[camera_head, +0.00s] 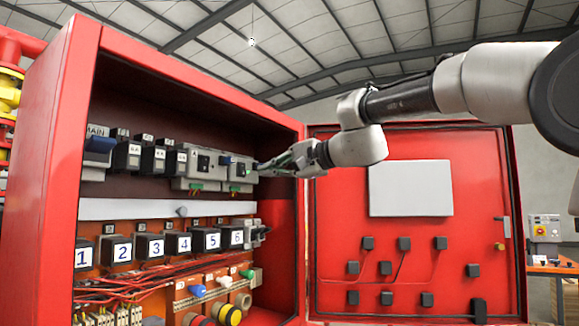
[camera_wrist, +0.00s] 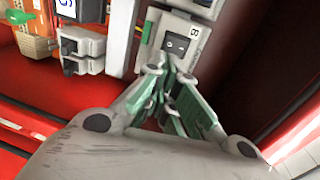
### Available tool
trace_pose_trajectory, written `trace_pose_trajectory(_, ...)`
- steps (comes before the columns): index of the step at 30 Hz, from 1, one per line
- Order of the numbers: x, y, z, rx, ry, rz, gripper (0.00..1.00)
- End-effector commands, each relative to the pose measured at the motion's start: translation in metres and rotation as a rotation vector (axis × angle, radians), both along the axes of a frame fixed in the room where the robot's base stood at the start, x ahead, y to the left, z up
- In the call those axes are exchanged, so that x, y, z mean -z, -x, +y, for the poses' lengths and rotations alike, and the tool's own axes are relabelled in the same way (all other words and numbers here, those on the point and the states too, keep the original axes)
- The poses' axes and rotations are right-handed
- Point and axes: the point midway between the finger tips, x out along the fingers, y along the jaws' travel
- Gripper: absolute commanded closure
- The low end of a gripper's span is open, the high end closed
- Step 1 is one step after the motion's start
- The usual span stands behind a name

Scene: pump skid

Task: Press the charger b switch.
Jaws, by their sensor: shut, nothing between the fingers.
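The charger b unit is a grey module marked B (camera_wrist: 205,33), high in the wrist view. Its small dark switch (camera_wrist: 178,44) faces my fingertips. In the head view the charger b unit (camera_head: 236,184) is at the right end of the upper row, beside the similar charger A unit (camera_head: 183,183). My gripper (camera_head: 264,167) reaches into the red cabinet from the right, its tips close to charger b. In the wrist view my gripper (camera_wrist: 170,82) is shut and empty, with the tips just below the switch. I cannot tell whether they touch it.
The red cabinet (camera_head: 52,190) encloses the rows of devices; its open door (camera_head: 410,255) is at the right. Numbered black breakers (camera_head: 150,247) fill the lower row, above red wiring. A grey block (camera_wrist: 82,48) sits left of my fingers in the wrist view.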

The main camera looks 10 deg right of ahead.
Motion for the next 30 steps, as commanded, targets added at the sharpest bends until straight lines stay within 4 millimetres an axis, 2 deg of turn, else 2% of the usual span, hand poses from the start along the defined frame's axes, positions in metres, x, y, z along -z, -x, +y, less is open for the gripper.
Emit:
trace_pose_trajectory(3,0.004,-0.013,0.017,-0.002,0.001,0.001,1.00)
trace_pose_trajectory(9,0.006,-0.024,0.032,-0.001,0.000,0.000,1.00)
trace_pose_trajectory(30,0.012,-0.032,0.040,0.000,0.001,0.002,1.00)
